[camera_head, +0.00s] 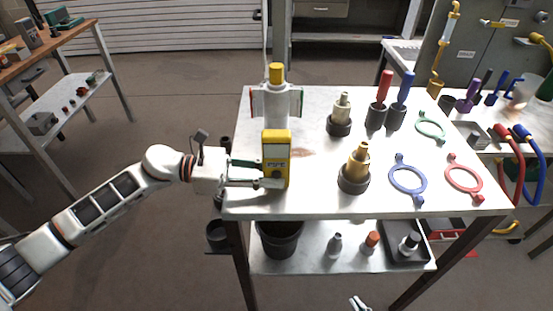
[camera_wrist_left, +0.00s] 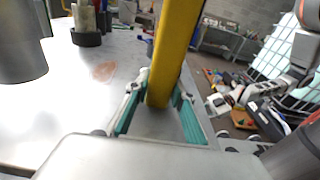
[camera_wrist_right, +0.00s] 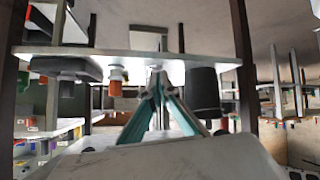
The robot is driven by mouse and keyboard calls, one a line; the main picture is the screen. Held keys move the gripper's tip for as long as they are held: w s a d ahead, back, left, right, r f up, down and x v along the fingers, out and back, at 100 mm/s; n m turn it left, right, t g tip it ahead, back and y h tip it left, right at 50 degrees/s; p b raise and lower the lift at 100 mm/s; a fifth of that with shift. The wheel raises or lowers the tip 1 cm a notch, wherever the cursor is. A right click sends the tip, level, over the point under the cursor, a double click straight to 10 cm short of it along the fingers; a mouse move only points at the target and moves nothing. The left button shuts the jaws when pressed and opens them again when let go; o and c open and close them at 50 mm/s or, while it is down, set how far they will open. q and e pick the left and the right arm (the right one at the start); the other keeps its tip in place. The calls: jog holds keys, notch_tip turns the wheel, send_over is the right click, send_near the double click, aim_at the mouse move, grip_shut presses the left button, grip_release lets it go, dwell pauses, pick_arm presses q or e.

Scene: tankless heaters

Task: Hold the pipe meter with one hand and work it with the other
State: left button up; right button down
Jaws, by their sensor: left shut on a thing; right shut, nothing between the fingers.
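The pipe meter (camera_head: 276,142) is a yellow upright box with a small display and a dark dial on its face. It stands upright near the left front part of the white table; I cannot tell whether its base touches the top. My left gripper (camera_head: 268,174) reaches in from the left and is shut on its lower part. In the left wrist view the yellow meter body (camera_wrist_left: 178,50) sits between the teal finger pads. My right gripper (camera_head: 359,303) is below and in front of the table, empty, its fingers together in the right wrist view (camera_wrist_right: 158,80).
A white fitting with a yellow cap (camera_head: 276,75) stands behind the meter. Brass fittings (camera_head: 355,170), red and blue handled tools (camera_head: 384,88) and ring wrenches (camera_head: 407,177) stand or lie to the right. The lower shelf (camera_head: 300,262) holds a black bucket (camera_head: 281,240) and bottles.

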jog(key=shift+a, duration=0.1)
jog(key=w+a+r+n+t+y, duration=0.2)
jog(key=w+a+r, duration=0.25)
jog(key=r, duration=0.35)
jog(key=w+a+r+n+t+y, duration=0.2)
jog(key=w+a+r+y, duration=0.15)
jog(key=a+r, duration=0.35)
jog(key=s+a+r+n+t+y, duration=0.1)
jog(key=a+r+n+y, duration=0.25)
jog(key=r, duration=0.45)
jog(key=s+a+r+n+y, duration=0.25)
jog(key=a+r, duration=0.25)
jog(key=r, duration=0.3)
jog(key=shift+y, duration=0.35)
jog(key=shift+w+a+r, duration=0.1)
jog(key=shift+w+a, duration=0.05)
jog(key=shift+w, duration=4.65)
